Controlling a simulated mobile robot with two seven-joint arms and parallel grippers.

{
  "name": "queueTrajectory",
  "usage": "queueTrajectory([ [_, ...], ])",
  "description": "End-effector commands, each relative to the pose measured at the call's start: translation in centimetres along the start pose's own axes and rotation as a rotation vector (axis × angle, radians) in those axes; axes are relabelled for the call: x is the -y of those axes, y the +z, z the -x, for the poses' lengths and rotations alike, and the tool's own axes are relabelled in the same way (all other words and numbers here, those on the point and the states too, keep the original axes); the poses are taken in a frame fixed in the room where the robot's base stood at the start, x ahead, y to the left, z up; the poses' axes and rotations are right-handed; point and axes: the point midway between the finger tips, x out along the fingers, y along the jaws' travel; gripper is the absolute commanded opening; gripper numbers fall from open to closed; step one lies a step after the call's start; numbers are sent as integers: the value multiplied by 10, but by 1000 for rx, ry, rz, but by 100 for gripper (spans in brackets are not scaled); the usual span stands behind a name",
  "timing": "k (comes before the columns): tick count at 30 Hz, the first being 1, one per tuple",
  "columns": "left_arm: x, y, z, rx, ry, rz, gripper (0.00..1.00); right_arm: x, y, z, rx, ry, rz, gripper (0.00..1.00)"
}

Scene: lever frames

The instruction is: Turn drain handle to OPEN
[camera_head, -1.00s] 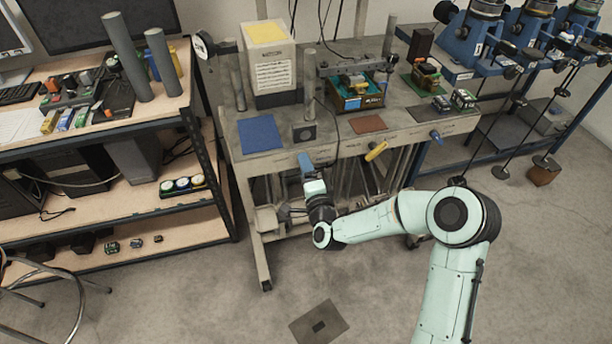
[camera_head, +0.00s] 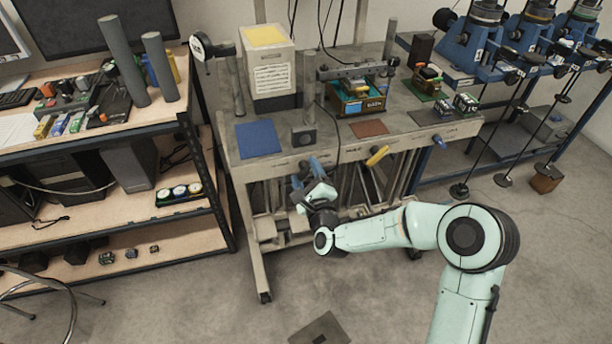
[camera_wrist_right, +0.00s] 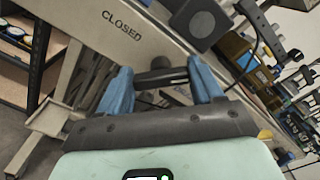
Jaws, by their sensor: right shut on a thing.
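The drain handle (camera_wrist_right: 160,77) is a dark bar on the front panel of the grey workbench (camera_head: 262,167). In the right wrist view it spans the space between the two blue fingers of my right gripper (camera_wrist_right: 160,82). The fingers are shut on it. The word CLOSED is printed on the panel, up and left of the handle. In the head view my right gripper (camera_head: 306,173) is at the bench front below the blue mat, tilted, and the handle is mostly hidden there. My left gripper is not in view.
A yellow handle (camera_head: 378,155) and a blue handle (camera_head: 439,141) sit farther right on the bench front. A blue mat (camera_head: 257,138), a white box (camera_head: 270,70) and a small machine (camera_head: 358,95) stand on top. A shelf (camera_head: 160,215) is left. The floor before the bench is mostly clear.

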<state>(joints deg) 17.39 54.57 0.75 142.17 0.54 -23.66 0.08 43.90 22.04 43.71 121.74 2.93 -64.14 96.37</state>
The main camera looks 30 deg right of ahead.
Motion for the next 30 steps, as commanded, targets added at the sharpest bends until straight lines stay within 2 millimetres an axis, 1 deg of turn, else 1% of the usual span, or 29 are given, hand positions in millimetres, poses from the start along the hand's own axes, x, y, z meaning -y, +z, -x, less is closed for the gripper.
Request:
queueTrajectory([
  [9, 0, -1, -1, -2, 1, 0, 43, 3, 2, -1, 5, -6, -72, 35],
  [21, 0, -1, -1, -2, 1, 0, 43, 3, 2, -1, 5, -7, -80, 36],
  [22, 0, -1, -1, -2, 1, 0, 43, 3, 2, -1, 5, -7, -80, 69],
  [23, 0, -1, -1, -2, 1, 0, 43, 3, 2, -1, 5, -7, -80, 79],
  [24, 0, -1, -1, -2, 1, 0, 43, 3, 2, -1, 5, -6, -80, 92],
  [30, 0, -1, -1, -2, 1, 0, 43, 2, 1, 0, 2, -3, -78, 92],
])
